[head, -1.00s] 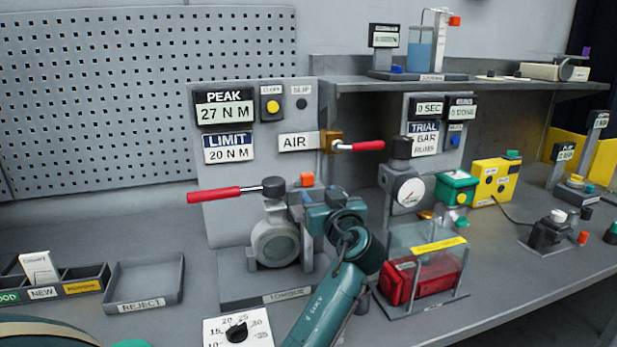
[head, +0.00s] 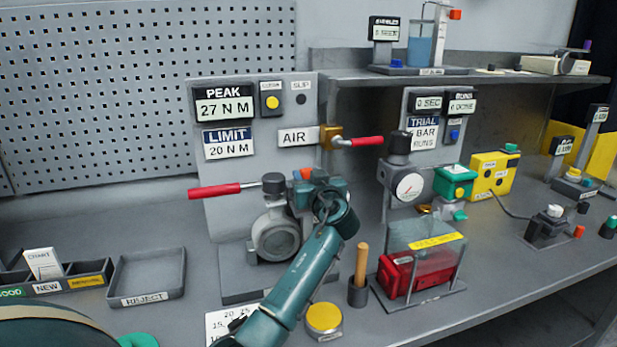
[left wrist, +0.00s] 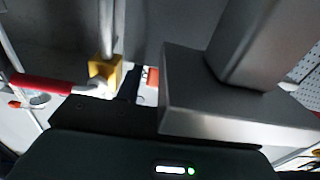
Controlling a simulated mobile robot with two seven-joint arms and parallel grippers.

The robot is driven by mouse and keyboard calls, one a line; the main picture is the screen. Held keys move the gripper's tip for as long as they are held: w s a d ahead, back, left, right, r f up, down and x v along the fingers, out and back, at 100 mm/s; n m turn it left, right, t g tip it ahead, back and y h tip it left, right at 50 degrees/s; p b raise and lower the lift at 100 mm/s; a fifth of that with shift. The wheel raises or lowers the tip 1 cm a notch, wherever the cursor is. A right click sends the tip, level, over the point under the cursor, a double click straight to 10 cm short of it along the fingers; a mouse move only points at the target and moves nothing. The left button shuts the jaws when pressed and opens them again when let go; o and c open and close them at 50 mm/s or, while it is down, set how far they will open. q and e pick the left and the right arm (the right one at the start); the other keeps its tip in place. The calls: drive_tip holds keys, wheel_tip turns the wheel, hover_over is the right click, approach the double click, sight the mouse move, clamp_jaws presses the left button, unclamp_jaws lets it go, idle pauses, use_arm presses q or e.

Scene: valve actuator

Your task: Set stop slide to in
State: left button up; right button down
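The valve fixture stands against a grey panel, with a round grey valve body (head: 277,236) and a red-handled lever (head: 215,191) pointing left. A small orange-red piece (head: 305,174) shows at its upper right; it may be the stop slide, but no label on it is readable. My left gripper (head: 318,190) is at the fixture's right side, close to that piece; its fingertips are hidden and contact is unclear. In the left wrist view, an orange-red piece (left wrist: 152,77) shows just beyond the dark gripper body, beside a large grey block (left wrist: 240,100). My right gripper is not seen.
The red-handled air valve (head: 352,142) projects above right of my left gripper. A wooden-handled tool in a holder (head: 361,265), a yellow button (head: 324,317) and a clear-covered red box (head: 412,272) stand to the right. The reject tray (head: 148,278) is left.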

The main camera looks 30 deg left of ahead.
use_arm(q)
clamp_jaws()
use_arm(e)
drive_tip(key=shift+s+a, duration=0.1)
